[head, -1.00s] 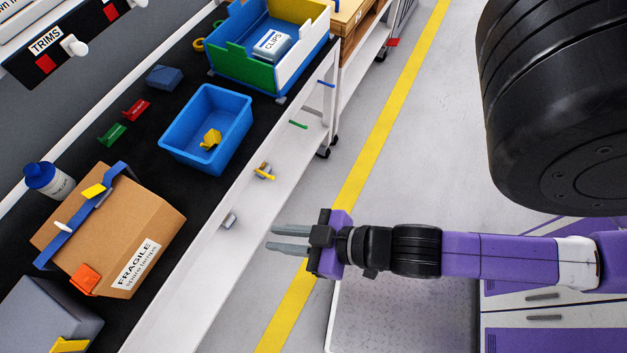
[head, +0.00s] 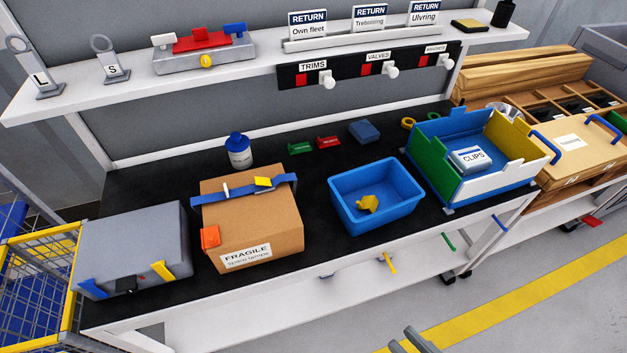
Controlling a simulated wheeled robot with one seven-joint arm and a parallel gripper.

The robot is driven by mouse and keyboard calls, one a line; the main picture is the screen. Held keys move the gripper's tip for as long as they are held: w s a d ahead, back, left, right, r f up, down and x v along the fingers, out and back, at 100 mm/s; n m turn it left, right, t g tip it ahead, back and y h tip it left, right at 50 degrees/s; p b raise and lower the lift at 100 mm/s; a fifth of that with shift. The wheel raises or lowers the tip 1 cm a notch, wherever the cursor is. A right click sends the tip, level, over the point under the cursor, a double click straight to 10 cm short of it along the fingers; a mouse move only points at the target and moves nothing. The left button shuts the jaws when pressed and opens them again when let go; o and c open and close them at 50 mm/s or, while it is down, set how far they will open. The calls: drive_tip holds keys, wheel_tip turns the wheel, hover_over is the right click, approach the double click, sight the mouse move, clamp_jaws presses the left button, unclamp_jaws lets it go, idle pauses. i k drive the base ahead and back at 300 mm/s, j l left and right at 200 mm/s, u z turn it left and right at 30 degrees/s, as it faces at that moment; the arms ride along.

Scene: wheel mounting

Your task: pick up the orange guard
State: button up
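The orange guard (head: 210,237) is a small orange piece at the left front edge of a brown cardboard box (head: 262,218) marked FRAGILE. A blue strap (head: 235,192) with a yellow buckle crosses the top of the box. My gripper (head: 404,341) shows only its grey fingertips at the bottom edge of the head view, in front of the bench and well to the right of the guard. The fingertips are apart, with nothing seen between them. The rest of the gripper is out of view.
A grey case (head: 133,245) stands left of the box. A blue bin (head: 375,190) with a yellow piece stands right of it, then a multicoloured CLIPS crate (head: 440,165). A shelf (head: 135,95) runs above the bench.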

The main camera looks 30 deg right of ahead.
sight(210, 236)
drive_tip(key=i+j, duration=0.1)
drive_tip(key=j, duration=0.55)
drive_tip(key=i+j, duration=0.1)
drive_tip(key=j, duration=0.5)
drive_tip(key=i+j, duration=0.1)
drive_tip(key=j, duration=0.55)
drive_tip(key=i+j, duration=0.15)
drive_tip(key=j, duration=0.5)
drive_tip(key=i+j+z, duration=0.1)
drive_tip(key=j, duration=0.5)
